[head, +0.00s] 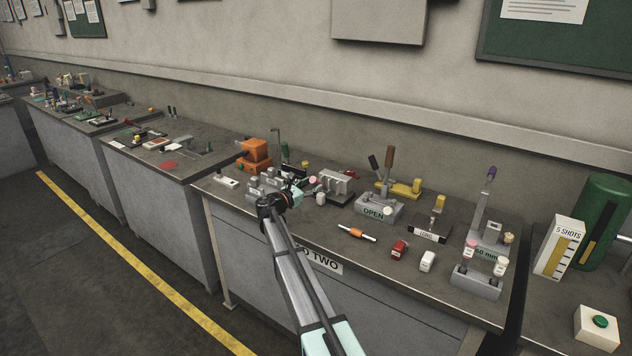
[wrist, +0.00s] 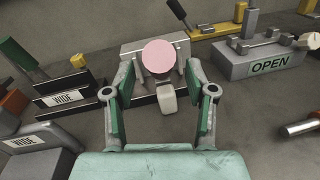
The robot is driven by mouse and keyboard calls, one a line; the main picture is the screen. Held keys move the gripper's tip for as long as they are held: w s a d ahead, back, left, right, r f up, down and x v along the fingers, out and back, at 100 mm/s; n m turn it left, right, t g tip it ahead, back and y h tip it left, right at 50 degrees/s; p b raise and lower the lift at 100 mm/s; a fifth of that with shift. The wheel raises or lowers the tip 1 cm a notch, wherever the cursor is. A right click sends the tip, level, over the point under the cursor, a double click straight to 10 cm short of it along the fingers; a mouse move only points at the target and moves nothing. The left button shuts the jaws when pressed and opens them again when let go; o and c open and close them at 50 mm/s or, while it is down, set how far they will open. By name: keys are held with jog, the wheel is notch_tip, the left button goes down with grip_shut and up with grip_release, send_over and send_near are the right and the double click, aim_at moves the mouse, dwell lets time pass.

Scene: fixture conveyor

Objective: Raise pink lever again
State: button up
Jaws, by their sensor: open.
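The pink lever knob (wrist: 158,56) faces me in the wrist view, a round pink disc in front of a grey fixture (wrist: 128,52). A small pale block (wrist: 168,98) sits just below it; the lever's shaft is hidden behind the knob. My gripper (wrist: 160,82) is open, one finger on each side of the knob, with gaps on both sides. I cannot tell how far the knob lies beyond the fingertips. In the head view my gripper (head: 294,194) is over the bench, just left of the small pink knob (head: 312,180).
A grey fixture labelled OPEN (wrist: 270,62) stands to the right, with a yellow-based lever (wrist: 215,27) behind. A metal rod (wrist: 300,128) lies at right. Bare bench shows between the pink-knob and OPEN fixtures.

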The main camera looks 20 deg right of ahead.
jog(key=shift+x, duration=1.5)
grip_shut()
